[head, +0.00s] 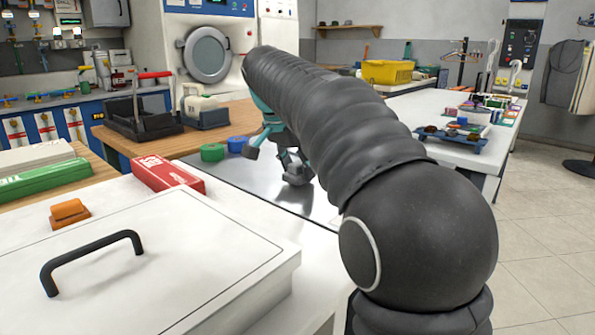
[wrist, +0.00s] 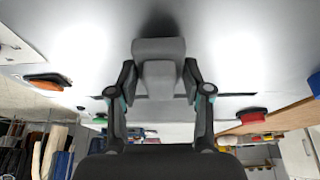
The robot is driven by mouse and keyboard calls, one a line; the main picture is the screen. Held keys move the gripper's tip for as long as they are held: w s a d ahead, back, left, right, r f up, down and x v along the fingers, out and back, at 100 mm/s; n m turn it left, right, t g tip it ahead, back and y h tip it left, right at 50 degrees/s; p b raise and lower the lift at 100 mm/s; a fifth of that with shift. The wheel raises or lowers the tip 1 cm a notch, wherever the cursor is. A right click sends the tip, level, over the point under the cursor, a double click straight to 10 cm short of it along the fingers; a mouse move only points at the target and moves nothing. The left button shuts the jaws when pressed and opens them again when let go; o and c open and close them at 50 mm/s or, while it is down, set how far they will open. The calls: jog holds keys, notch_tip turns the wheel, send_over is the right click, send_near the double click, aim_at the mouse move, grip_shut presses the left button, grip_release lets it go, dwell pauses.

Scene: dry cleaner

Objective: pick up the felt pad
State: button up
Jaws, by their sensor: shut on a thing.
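My gripper (head: 293,163) is low over the shiny metal sheet (head: 232,172) on the counter, partly hidden behind my arm in the head view. In the wrist view my gripper (wrist: 159,82) has a finger on each side of a grey block, which I take as the felt pad (wrist: 161,48). The fingers are shut on it. The pad's wide end sticks out past the fingertips. In the head view I cannot clearly tell the pad from the grey fingers, nor whether it touches the sheet.
Green (head: 212,152) and blue (head: 238,145) round items sit left of my gripper. A red box (head: 168,174), an orange block (head: 69,212) and a white lid with a black handle (head: 92,254) are nearer. A black tray (head: 143,122) stands behind. The floor at right is clear.

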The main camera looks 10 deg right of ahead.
aim_at(298, 163)
notch_tip(298, 163, up, 3)
jog(key=shift+r+p, duration=0.1)
jog(key=shift+p, duration=0.3)
jog(key=s+d+r, duration=0.6)
jog(key=s+d, duration=0.2)
jog(key=shift+d+r, duration=0.2)
jog(key=shift+r, duration=0.2)
jog(key=shift+s, duration=0.1)
